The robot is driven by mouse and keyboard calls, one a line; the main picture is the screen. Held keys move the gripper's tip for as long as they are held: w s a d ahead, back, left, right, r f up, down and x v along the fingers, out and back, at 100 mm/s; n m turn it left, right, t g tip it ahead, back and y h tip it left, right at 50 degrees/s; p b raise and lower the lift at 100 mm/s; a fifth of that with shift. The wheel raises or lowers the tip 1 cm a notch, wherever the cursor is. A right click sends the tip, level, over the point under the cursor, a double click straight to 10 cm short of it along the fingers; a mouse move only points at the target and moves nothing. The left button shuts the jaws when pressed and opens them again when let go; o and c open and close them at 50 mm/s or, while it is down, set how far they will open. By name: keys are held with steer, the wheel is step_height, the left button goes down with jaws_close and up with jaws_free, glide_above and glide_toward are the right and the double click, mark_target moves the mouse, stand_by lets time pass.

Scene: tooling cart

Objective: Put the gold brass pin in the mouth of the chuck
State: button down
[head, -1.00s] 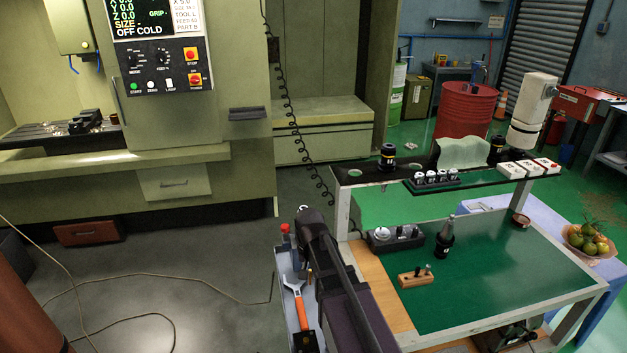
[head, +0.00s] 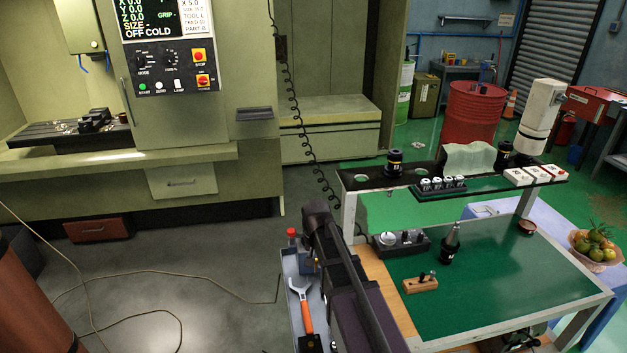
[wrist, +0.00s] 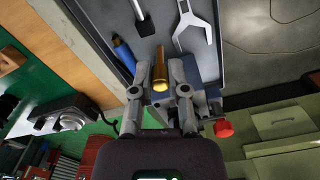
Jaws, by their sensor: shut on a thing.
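The gold brass pin (wrist: 160,70) is in the wrist view, between the two fingers of my gripper (wrist: 161,91), which is shut on it. The pin's bright round end faces the camera, and its far end points toward the grey tray (wrist: 158,47). I cannot tell whether the pin touches the tray. In the head view my arm hides the gripper and the pin. A dark block with a round silver part (head: 402,240) stands at the left of the green bench; it also shows in the wrist view (wrist: 62,119). I cannot tell whether it is the chuck.
The tray holds an open-end wrench (wrist: 194,28), a black-ended tool (wrist: 141,22) and a blue-handled tool (wrist: 123,52). A red cap (wrist: 223,128) is beside the gripper.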

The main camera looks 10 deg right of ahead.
steer(key=w+d+r+p, duration=0.1)
steer(key=w+r+p, duration=1.4)
steer(key=w+r, duration=0.1)
steer(key=shift+d, duration=0.15)
steer(key=shift+s+f, duration=0.1)
steer(key=shift+f, duration=0.1)
steer(key=shift+f+b, duration=1.8)
steer(key=shift+b, duration=0.25)
steer(key=shift+f+b, duration=1.35)
stand_by(0.8)
stand_by(0.4)
steer(key=c, duration=0.6)
jaws_free()
steer(key=shift+o, duration=0.2)
steer(key=shift+s, duration=0.1)
